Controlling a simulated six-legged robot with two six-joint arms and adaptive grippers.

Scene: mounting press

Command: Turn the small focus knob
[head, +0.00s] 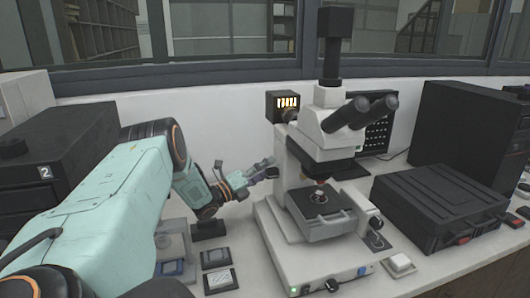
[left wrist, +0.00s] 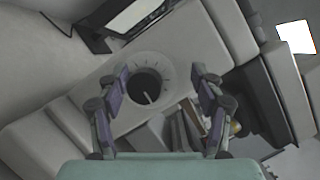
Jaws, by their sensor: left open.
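A white microscope (head: 325,160) with black eyepieces and a top camera stands on the bench. In the left wrist view a dark round focus knob (left wrist: 146,88) with a pale pointer line sits on the microscope's light side, ringed by dial marks. My left gripper (head: 270,169) is at the microscope's left side. In the left wrist view its two fingers (left wrist: 161,74) are spread apart, with the knob between them in the picture, nearer the left finger. I see no contact; the remaining distance is hard to judge. My right gripper is out of view.
A black case (head: 440,207) and a large black box (head: 468,135) stand right of the microscope. Small slide boxes (head: 220,280) lie at the front left. A lamp housing (head: 284,106) is behind the microscope. Its base (head: 320,262) has front controls.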

